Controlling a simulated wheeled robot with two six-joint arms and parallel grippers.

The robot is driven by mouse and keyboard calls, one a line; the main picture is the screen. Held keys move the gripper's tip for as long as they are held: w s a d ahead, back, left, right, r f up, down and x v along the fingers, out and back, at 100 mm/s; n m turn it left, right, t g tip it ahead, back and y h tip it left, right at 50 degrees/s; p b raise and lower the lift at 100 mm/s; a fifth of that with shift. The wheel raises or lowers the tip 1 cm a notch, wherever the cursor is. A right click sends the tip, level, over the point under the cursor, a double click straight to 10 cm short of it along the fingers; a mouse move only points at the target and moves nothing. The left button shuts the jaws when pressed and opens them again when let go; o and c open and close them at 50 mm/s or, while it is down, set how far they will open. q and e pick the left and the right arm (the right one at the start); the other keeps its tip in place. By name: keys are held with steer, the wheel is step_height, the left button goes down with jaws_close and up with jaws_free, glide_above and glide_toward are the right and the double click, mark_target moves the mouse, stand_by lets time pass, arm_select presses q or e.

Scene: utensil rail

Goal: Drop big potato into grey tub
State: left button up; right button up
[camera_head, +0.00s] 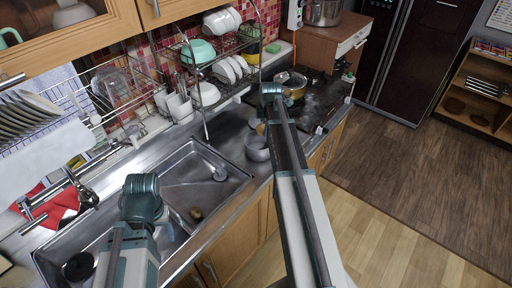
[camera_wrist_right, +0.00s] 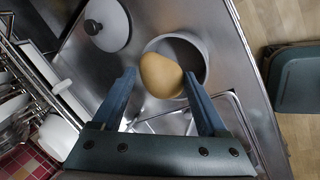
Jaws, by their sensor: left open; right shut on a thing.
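The big potato (camera_wrist_right: 162,76) is tan and rounded, held between the fingertips of my right gripper (camera_wrist_right: 161,84) in the right wrist view. In the head view a bit of the potato (camera_head: 261,129) shows beside my right arm, whose fingers are mostly hidden. The grey tub (camera_head: 256,155) stands on the counter right of the sink. In the wrist view the potato overlaps the opening of the tub (camera_wrist_right: 193,52), seemingly above it; the exact height is unclear. My left gripper (camera_head: 141,186) is over the sink's left part, its fingers hard to see, holding nothing visible.
A small brown object (camera_head: 196,213) lies in the sink (camera_head: 188,165). A grey disc with a dark knob (camera_wrist_right: 108,25) lies near the tub. The dish rack (camera_head: 235,45) stands behind, against the wall. A pan (camera_head: 291,82) sits on the stove.

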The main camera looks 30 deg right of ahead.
arm_select(q)
step_height(320, 180, down, 6)
steer(key=b, duration=0.5)
steer(key=shift+r, duration=0.1)
arm_select(e)
step_height(320, 180, down, 6)
steer(key=shift+r, duration=0.15)
arm_select(q)
steer(key=shift+r, duration=0.1)
arm_select(e)
steer(key=shift+r, duration=0.1)
steer(key=o, duration=1.3)
arm_select(q)
steer(key=shift+r, duration=0.1)
arm_select(e)
steer(key=shift+o, duration=0.2)
steer(key=shift+s+r, duration=0.1)
arm_select(q)
step_height(320, 180, up, 13)
steer(key=p, duration=1.2)
steer(key=shift+p, duration=0.4)
arm_select(e)
steer(key=v, duration=1.3)
steer(key=shift+r, duration=0.3)
steer(key=shift+a+f, duration=0.1)
steer(key=shift+a, duration=0.05)
